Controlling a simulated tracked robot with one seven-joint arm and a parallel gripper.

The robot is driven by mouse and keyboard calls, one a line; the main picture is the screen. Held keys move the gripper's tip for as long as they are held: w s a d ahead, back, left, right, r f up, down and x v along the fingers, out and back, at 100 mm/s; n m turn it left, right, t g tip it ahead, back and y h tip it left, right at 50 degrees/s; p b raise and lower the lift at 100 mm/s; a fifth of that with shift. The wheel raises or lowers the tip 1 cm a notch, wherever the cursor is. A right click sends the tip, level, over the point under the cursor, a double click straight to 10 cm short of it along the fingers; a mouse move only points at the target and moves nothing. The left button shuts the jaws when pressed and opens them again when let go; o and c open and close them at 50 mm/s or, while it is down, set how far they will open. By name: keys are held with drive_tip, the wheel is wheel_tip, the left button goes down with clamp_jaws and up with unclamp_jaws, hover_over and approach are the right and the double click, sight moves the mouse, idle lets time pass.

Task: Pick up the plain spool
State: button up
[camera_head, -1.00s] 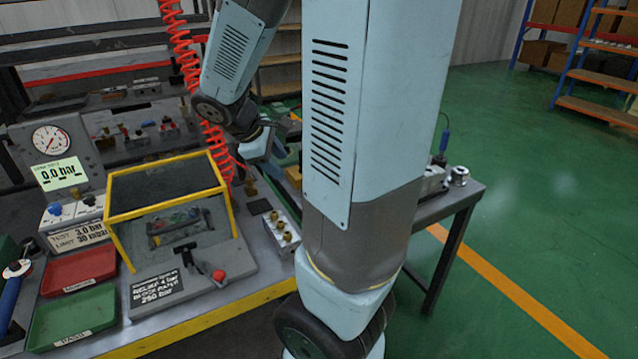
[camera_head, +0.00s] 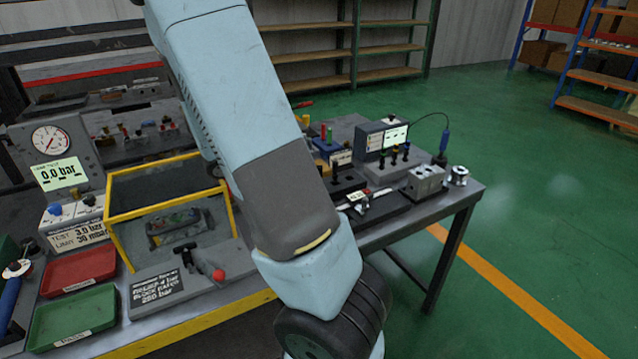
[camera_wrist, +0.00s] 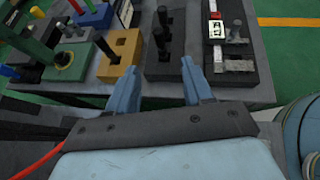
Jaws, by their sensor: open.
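My gripper (camera_wrist: 161,88) is open and empty in the wrist view, its two blue-grey fingers apart and pointing toward the bench fixtures. Just beyond the fingertips is a black block (camera_wrist: 174,64) with dark upright spool-like posts (camera_wrist: 158,38). Which of them is the plain spool I cannot tell. In the head view a black block (camera_head: 347,184) with a dark post stands on the bench behind my arm. My gripper is hidden there.
A yellow block (camera_wrist: 120,62) with a hole and a green block (camera_wrist: 66,62) stand left of the black block. A black base with a white-display gauge (camera_wrist: 215,28) is on the right. A yellow-framed guard box (camera_head: 170,195) and red tray (camera_head: 78,270) occupy the left bench.

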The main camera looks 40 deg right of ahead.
drive_tip(key=x, duration=1.3)
drive_tip(key=shift+d, duration=0.4)
clamp_jaws()
